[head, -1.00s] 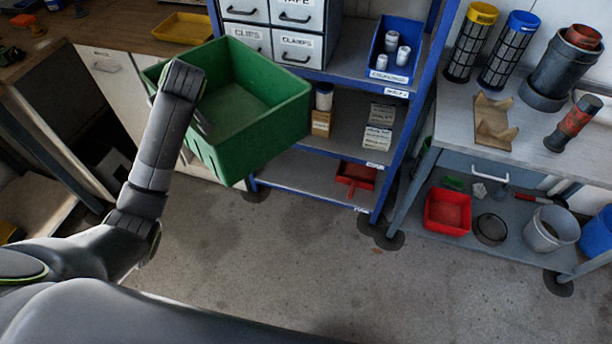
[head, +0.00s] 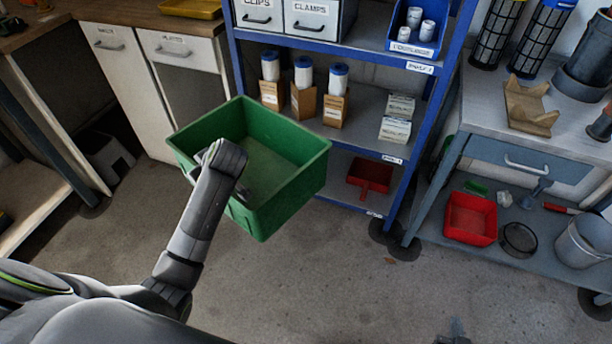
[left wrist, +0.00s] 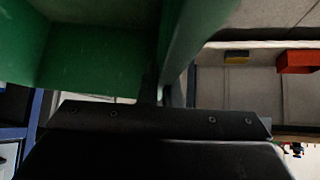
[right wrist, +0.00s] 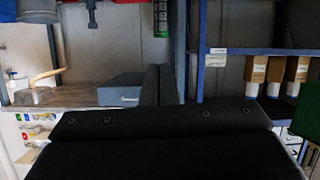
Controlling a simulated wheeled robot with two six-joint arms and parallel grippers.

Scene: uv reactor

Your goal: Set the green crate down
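The green crate (head: 290,194) is empty and hangs in the air in front of the blue shelf, tilted in the head view. My left gripper (head: 212,160) is shut on its near-left wall; my wrist partly hides the grip. In the left wrist view the crate (left wrist: 95,55) fills the upper left, with its wall between the fingers (left wrist: 163,92). My right gripper (head: 456,328) just shows at the bottom edge of the head view. In the right wrist view its fingers (right wrist: 160,85) are together with nothing between them.
The blue shelf unit (head: 375,150) holds boxed cartridges (head: 303,88) and a red scoop (head: 370,176). A grey workbench (head: 480,115) stands right, with a red bin (head: 470,218) on its lower shelf. White cabinets (head: 185,65) stand at the left. The floor (head: 330,270) is clear in front.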

